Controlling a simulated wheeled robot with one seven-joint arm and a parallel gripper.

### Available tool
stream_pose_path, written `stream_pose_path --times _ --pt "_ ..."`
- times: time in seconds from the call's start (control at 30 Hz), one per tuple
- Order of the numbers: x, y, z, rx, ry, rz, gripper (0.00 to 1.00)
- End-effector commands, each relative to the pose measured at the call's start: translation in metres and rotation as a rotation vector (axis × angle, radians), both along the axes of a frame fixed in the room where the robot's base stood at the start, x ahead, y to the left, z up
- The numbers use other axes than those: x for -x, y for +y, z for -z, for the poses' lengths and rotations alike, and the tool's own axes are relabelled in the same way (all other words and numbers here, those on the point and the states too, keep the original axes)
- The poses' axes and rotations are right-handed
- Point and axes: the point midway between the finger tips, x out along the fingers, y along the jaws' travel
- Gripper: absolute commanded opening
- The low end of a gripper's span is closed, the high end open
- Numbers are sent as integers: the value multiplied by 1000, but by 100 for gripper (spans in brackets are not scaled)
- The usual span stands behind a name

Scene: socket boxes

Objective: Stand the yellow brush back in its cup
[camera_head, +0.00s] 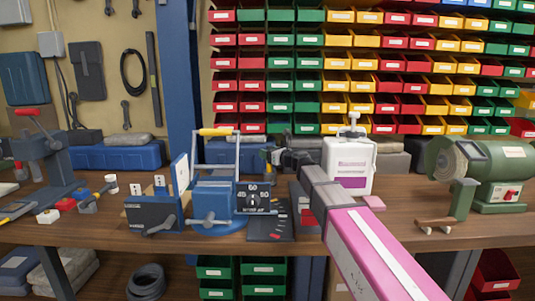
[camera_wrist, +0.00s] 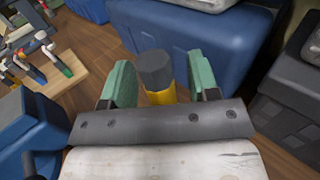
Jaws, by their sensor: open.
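A yellow piece with a dark grey end (camera_wrist: 156,70), likely the yellow brush, shows between the green fingers of my gripper (camera_wrist: 160,82) in the wrist view. The fingers stand apart, one on each side, with a visible gap to it. Its lower part is hidden behind my gripper's dark plate. In the head view my gripper (camera_head: 272,156) is over the back of the bench, right of the blue machine; the yellow piece is too small there to make out well. I cannot identify the brush's cup for certain; a small white cup-like thing (camera_head: 111,182) stands at the left.
A blue machine with a dial (camera_head: 214,196) and yellow-handled lever stands left of my arm. A blue case (camera_wrist: 190,45) lies beyond my gripper. Small tools crowd the left.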

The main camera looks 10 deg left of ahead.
Motion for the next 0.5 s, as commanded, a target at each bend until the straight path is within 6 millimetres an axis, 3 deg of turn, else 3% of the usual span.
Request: stream_pose_path --times 0.17,0.5 --pt "12 -18 0 0 0 0 55" --pt "43 -73 1 0 0 2 55"
